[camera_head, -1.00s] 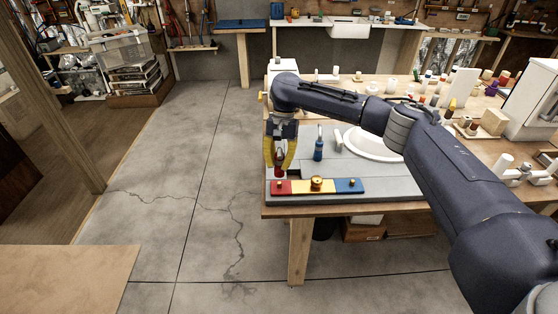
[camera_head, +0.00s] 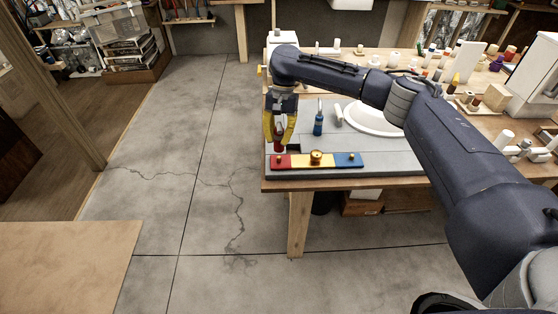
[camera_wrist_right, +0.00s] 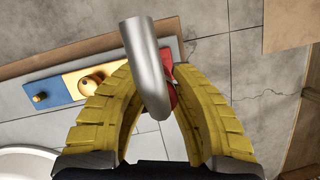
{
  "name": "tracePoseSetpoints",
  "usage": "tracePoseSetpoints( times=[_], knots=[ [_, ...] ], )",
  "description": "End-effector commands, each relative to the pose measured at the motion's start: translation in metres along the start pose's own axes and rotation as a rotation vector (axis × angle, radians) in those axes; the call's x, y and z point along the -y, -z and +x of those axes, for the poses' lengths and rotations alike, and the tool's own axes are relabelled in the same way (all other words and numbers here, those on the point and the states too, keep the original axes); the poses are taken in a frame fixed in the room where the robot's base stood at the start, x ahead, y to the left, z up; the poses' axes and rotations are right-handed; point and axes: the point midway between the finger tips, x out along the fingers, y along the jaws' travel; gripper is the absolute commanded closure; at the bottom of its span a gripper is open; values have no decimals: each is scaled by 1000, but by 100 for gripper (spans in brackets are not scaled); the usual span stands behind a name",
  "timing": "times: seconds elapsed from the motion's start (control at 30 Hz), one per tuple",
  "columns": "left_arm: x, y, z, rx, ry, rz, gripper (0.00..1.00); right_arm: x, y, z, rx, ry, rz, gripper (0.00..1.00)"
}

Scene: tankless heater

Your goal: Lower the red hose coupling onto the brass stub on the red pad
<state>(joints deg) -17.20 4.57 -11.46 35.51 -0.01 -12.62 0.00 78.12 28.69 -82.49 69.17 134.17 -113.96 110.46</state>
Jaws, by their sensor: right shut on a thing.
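My right gripper (camera_head: 279,146), with yellow fingers, points down at the front left corner of the workbench and is shut on the red hose coupling (camera_head: 279,142). The coupling hangs close above the red pad (camera_head: 286,164), near its brass stub (camera_head: 279,158). I cannot tell whether it touches the stub. In the right wrist view, a grey metal tube (camera_wrist_right: 143,55) between the fingers hides most of the coupling (camera_wrist_right: 171,97) and the stub. Part of the red pad (camera_wrist_right: 165,56) shows behind. My left gripper is not in view.
The yellow pad (camera_head: 328,164) holds a larger brass fitting (camera_head: 316,156). The blue pad (camera_head: 345,163) has a brass stub (camera_head: 352,156). A blue coupling (camera_head: 318,124) stands behind them, near a white basin (camera_head: 372,121). Open floor lies left of the workbench.

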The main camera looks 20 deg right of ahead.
Motion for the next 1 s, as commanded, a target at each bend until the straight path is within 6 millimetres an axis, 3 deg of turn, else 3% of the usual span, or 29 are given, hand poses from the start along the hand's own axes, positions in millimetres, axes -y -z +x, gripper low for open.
tracePoseSetpoints(
  times=[1.0],
  knots=[
    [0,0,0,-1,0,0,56,0,9,30,-1,0,-1,100]
  ],
)
